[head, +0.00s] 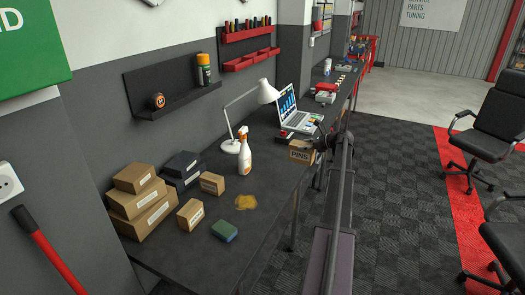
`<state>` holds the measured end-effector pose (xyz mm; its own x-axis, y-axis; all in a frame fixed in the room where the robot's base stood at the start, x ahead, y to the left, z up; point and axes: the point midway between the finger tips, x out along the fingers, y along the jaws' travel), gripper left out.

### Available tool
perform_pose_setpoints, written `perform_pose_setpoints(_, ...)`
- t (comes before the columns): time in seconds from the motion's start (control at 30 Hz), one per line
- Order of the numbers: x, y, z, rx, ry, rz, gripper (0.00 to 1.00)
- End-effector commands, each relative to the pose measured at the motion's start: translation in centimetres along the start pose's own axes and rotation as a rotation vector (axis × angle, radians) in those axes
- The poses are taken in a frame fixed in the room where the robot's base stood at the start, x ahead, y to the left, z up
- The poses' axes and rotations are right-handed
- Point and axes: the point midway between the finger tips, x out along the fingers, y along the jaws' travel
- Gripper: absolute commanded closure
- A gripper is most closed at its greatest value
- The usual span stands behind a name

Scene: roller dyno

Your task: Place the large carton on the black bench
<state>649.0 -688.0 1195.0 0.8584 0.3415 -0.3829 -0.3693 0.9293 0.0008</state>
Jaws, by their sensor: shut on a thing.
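A brown carton marked PINS (300,154) is in my gripper (319,141), at the front edge of the black bench (270,222). My gripper is shut on the carton from its right side; the fingers are small and dark here. I cannot tell whether the carton's underside touches the bench top or hangs above it. The bench runs along the grey wall from the lower left to the far back. Several other brown cartons (143,222) are stacked at its near left end.
Small cartons (191,214), dark boxes (183,172), a sponge (224,230), a yellow-brown spill (246,202), a spray bottle (244,156), a lamp (232,146) and a laptop (291,108) occupy the bench. Bare top lies right of the spill. Office chairs (490,128) stand at right.

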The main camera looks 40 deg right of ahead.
Motion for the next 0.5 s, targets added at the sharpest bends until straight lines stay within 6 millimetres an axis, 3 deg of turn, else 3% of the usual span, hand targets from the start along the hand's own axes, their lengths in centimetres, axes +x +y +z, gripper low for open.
perform_pose_setpoints(0.27, 4.3, 6.4, -1.3, -0.001, 0.002, 0.006, 0.79)
perform_pose_setpoints(0.5, 9.5, 15.6, -3.0, -0.002, 0.004, 0.008, 0.79)
